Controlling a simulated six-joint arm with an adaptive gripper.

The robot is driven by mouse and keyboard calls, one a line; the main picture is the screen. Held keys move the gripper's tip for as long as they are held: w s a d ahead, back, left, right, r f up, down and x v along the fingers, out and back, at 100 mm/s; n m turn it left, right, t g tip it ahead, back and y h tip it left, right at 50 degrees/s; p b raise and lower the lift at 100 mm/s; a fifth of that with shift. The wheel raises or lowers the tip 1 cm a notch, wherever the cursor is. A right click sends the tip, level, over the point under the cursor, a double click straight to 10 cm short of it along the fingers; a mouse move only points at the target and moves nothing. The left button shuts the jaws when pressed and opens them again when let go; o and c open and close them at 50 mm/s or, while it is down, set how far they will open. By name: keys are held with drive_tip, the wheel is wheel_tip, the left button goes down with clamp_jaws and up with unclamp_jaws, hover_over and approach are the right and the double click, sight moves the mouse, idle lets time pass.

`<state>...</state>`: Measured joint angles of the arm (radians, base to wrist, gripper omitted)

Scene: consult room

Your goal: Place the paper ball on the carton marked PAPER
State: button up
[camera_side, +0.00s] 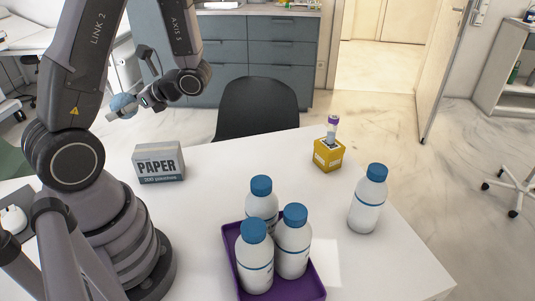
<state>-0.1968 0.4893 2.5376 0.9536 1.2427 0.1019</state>
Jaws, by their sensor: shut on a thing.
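The paper carton (160,163) is a small grey and white box marked PAPER. It stands upright on the white table, right of my arm's base. My gripper (122,108) is up and to the left of the carton, clear of the table. It is shut on a rounded light-blue ball (123,103), which I take to be the paper ball. The fingers hide part of it. The top of the carton looks bare.
A purple tray (233,272) with several blue-capped white bottles stands at the front. Another bottle (367,200) stands to the right. A yellow box (327,155) with a small vial on top is at the back right. A black chair (257,108) is behind the table.

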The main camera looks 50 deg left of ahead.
wheel_tip(320, 180, down, 3)
drive_tip(key=shift+f, duration=0.1)
hover_over(156, 144)
wheel_tip(156, 144, down, 9)
drive_tip(key=shift+s+f, duration=0.1)
drive_tip(key=shift+f, duration=0.1)
drive_tip(key=shift+w+a+f, duration=0.15)
drive_tip(key=shift+a+f, duration=0.05)
drive_tip(key=shift+f, duration=0.85)
drive_tip(key=shift+w+a+f, duration=0.1)
drive_tip(key=shift+a+f, duration=0.05)
drive_tip(key=shift+f, duration=0.85)
drive_tip(key=o, duration=0.7)
